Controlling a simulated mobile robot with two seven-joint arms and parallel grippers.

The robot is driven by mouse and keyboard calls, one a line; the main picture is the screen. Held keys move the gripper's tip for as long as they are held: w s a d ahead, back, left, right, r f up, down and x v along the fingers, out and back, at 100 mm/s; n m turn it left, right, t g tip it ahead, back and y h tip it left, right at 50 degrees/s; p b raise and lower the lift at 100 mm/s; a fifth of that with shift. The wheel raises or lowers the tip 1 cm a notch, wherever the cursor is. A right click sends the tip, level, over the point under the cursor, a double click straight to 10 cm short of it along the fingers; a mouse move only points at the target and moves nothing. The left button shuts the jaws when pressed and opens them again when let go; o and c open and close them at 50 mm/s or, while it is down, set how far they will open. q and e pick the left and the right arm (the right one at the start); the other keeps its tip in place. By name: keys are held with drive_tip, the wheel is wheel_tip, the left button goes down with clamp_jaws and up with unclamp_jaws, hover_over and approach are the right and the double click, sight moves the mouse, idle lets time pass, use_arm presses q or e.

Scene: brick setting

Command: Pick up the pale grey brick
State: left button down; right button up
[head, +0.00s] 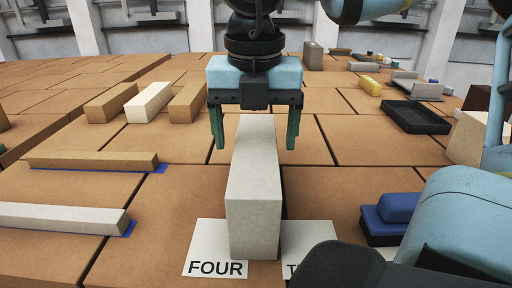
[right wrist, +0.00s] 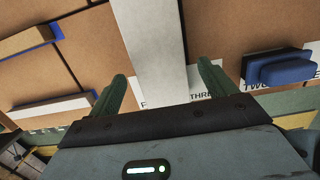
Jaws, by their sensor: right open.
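A long pale grey brick (head: 254,195) lies pointing away from me in the middle of the head view, its near end over the inner edges of two white cards. It also shows in the right wrist view (right wrist: 152,40), running between the fingers. My right gripper (head: 255,132) is open above the brick's far part, with one green finger on each side and a visible gap to each side face. The gripper also shows in the right wrist view (right wrist: 163,90). My left gripper is not in view.
The card marked FOUR (head: 210,250) lies left of the brick. Long bricks on blue strips (head: 62,217) lie at left, and three short bricks (head: 150,102) behind. A blue block (head: 395,212) and black tray (head: 414,117) are at right. Tile surface between is clear.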

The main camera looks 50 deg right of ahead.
sight(255, 145)
drive_tip(key=shift+w+d+f, duration=0.1)
drive_tip(key=shift+f, duration=1.1)
drive_tip(key=shift+d+f, duration=0.1)
drive_tip(key=shift+f, duration=1.05)
drive_tip(key=shift+r, duration=0.1)
clamp_jaws()
